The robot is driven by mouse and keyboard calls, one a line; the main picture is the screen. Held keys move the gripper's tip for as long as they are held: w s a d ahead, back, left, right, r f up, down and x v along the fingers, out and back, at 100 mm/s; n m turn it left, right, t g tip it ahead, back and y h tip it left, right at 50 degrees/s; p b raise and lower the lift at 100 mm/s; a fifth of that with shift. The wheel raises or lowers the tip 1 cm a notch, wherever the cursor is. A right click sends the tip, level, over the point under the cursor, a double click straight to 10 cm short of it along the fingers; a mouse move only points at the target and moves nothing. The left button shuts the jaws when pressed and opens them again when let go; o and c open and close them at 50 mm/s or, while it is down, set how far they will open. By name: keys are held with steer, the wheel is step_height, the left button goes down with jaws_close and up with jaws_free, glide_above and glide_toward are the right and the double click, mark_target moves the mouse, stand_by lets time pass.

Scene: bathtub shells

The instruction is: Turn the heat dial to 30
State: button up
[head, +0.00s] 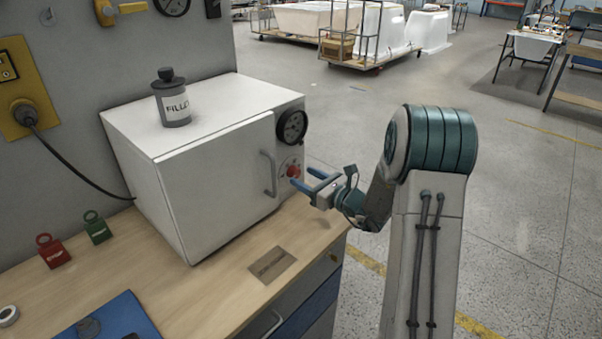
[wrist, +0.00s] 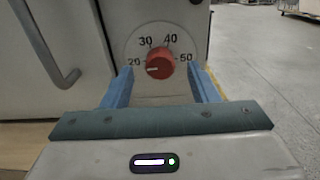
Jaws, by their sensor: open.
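The heat dial is a red round knob (wrist: 160,64) on a pale scale plate marked 20, 30, 40 and 50. A light pointer line on the knob points left, toward the 20. In the head view the red dial (head: 292,171) sits low on the right of the white oven's (head: 215,190) front, under a black gauge (head: 291,126). My gripper (wrist: 163,88) is open, with a blue finger on each side just below and in front of the knob. In the head view my gripper (head: 305,180) is close to the dial. Contact cannot be told.
The oven door has a grey handle (head: 268,174) left of the dial. Open floor lies to the right.

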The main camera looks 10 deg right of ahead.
steer(key=shift+x, duration=1.15)
steer(key=c, duration=1)
